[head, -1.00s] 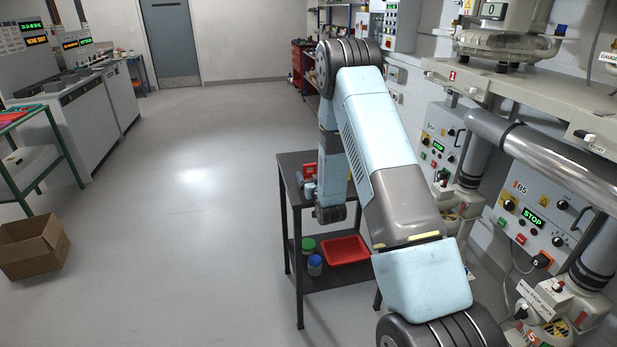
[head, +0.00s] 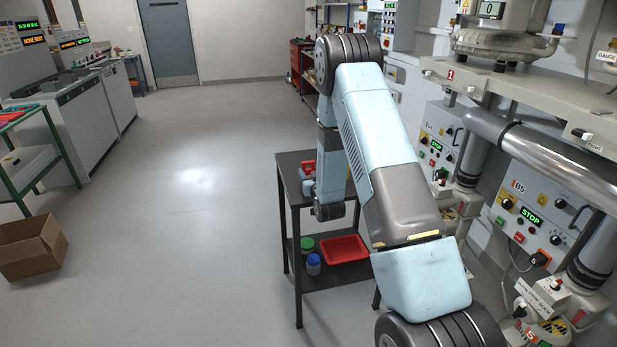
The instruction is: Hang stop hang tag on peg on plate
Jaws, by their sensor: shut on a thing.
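My arm bends over at the elbow and reaches down to a wrist (head: 330,209) beside the dark table. The gripper's fingers do not show, and what they hold is hidden. A small red thing (head: 307,167) shows just left of the wrist at the table top; I cannot tell whether it is the stop hang tag. A white lettered plate (head: 535,299) sits on the blower fitting at the lower right. I cannot make out a peg on it. The B5 panel (head: 535,215) above it has a green STOP display.
The dark table (head: 296,240) has a red tray (head: 343,248) and jars (head: 313,264) on its lower shelf. A thick grey pipe (head: 545,160) and a shelf edge (head: 510,100) run along the right wall. Open floor (head: 190,220) lies left, with a cardboard box (head: 30,248).

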